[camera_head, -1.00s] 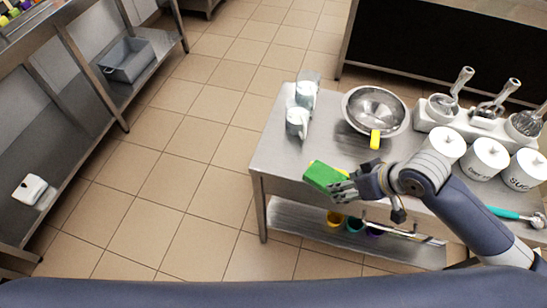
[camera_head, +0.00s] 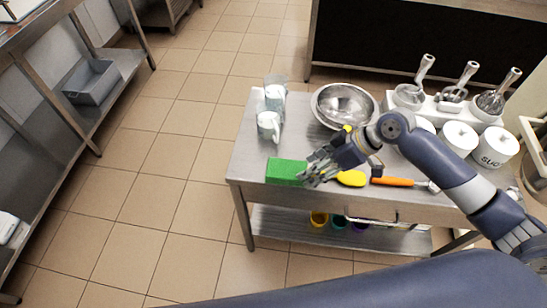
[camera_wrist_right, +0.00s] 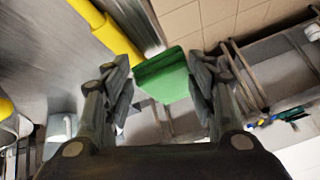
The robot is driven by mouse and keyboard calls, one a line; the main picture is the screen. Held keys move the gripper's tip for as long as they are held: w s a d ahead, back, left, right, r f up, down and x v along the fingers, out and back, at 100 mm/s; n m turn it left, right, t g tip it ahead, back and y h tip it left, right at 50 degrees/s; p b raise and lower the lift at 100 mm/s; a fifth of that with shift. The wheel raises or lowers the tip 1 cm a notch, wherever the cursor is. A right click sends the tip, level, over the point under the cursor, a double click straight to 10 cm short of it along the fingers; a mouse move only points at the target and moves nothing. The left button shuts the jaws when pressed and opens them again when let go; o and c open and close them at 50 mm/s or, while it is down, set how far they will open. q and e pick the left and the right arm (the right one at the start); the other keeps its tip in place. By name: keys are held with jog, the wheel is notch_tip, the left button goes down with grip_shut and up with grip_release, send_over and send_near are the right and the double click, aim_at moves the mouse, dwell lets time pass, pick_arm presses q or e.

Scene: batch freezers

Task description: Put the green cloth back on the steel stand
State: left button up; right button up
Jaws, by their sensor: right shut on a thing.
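The green cloth (camera_head: 284,171) is a flat green block near the front left part of the steel stand's top. My right gripper (camera_head: 313,170) is shut on its right end. In the right wrist view the cloth (camera_wrist_right: 163,76) shows between the two fingers of my right gripper (camera_wrist_right: 160,85). The steel stand (camera_head: 245,160) has a grey top and a lower shelf. I cannot tell whether the cloth touches the top. My left gripper is not in view.
A steel bowl (camera_head: 345,103), two pale jugs (camera_head: 268,126), a yellow-ended tool (camera_head: 352,178) and an orange-handled tool (camera_head: 392,181) are on the stand. White canisters (camera_head: 459,138) and a mixer rack (camera_head: 430,108) stand at its right. The tiled floor to the left is clear.

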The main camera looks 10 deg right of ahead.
aim_at(278, 158)
jog(key=w+a, duration=0.2)
jog(key=w+a+p, duration=0.1)
jog(key=w+a, duration=0.1)
jog(key=a, duration=0.1)
jog(key=w+a+f+p, duration=0.1)
jog(key=w+a, duration=0.2)
jog(key=shift+w+a, duration=0.1)
notch_tip(278, 158, down, 3)
jog(key=shift+r+p, duration=0.1)
jog(key=shift+p, duration=0.5)
jog(key=shift+f, duration=0.4)
jog(key=o, duration=1.4)
jog(key=shift+o, duration=0.2)
jog(key=b+v, duration=0.1)
jog(key=v, duration=1.1)
jog(key=shift+b, duration=0.35)
